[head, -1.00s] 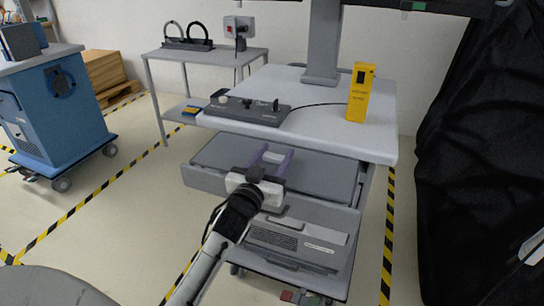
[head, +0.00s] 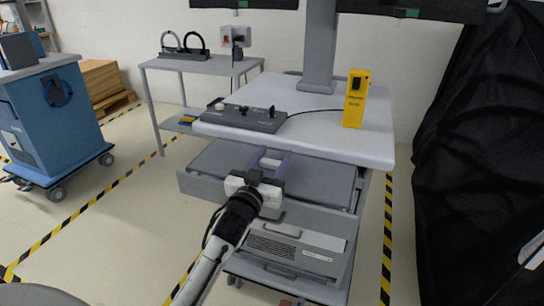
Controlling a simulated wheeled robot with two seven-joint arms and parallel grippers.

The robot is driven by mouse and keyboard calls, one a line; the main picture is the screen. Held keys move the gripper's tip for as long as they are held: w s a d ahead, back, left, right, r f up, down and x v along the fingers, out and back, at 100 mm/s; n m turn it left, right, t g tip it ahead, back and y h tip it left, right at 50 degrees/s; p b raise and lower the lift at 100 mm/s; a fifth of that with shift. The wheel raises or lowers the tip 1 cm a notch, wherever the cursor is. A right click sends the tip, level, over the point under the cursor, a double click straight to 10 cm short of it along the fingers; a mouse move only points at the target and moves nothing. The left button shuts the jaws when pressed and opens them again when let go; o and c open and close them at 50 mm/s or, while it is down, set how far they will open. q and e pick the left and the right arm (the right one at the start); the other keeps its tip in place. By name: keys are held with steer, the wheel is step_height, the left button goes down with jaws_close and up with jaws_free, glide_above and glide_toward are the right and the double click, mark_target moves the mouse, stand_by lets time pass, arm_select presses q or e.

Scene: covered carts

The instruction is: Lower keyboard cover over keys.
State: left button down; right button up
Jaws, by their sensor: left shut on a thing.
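The keyboard cover (head: 322,179) is a flat grey panel in the pull-out tray below the white worktop of the cart. It looks lowered and nearly level with the tray (head: 210,186). No keys show. My left gripper (head: 268,160), with a white body and purple-grey fingers, reaches over the tray's front edge. Its fingers are shut on the cover, though the exact contact is hard to make out.
The white worktop (head: 330,135) overhangs the tray, carrying a control box (head: 243,117) and a yellow device (head: 355,100). A printer-like unit (head: 297,247) sits below. A blue cart (head: 55,115) stands left; a black curtain (head: 475,160) hangs right. Floor at left is clear.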

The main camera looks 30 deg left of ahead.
mark_target(274, 173)
arm_select(q)
steer(key=c, duration=0.8)
jaws_free()
steer(key=shift+g, duration=0.5)
steer(key=f, duration=0.4)
steer(key=shift+d+f, duration=0.2)
steer(key=shift+f, duration=0.1)
arm_select(e)
steer(key=shift+f, duration=0.15)
steer(key=shift+w, duration=0.1)
arm_select(q)
steer(key=shift+s+d+f, duration=0.15)
steer(key=shift+s+d, duration=0.05)
steer(key=shift+s, duration=0.3)
steer(key=shift+t, duration=0.4)
steer(key=s+r, duration=0.1)
steer(key=s, duration=0.1)
steer(key=s+d, duration=0.1)
steer(key=s, duration=0.2)
steer(key=s+r, duration=0.1)
steer(key=s, duration=0.2)
steer(key=shift+s+d+r, duration=0.15)
steer(key=shift+d+r, duration=0.1)
steer(key=shift+r, duration=0.1)
steer(key=shift+s+r, duration=0.3)
steer(key=shift+s, duration=0.05)
steer(key=shift+r, duration=0.2)
arm_select(e)
steer(key=shift+w+f, duration=0.15)
steer(key=shift+w, duration=0.15)
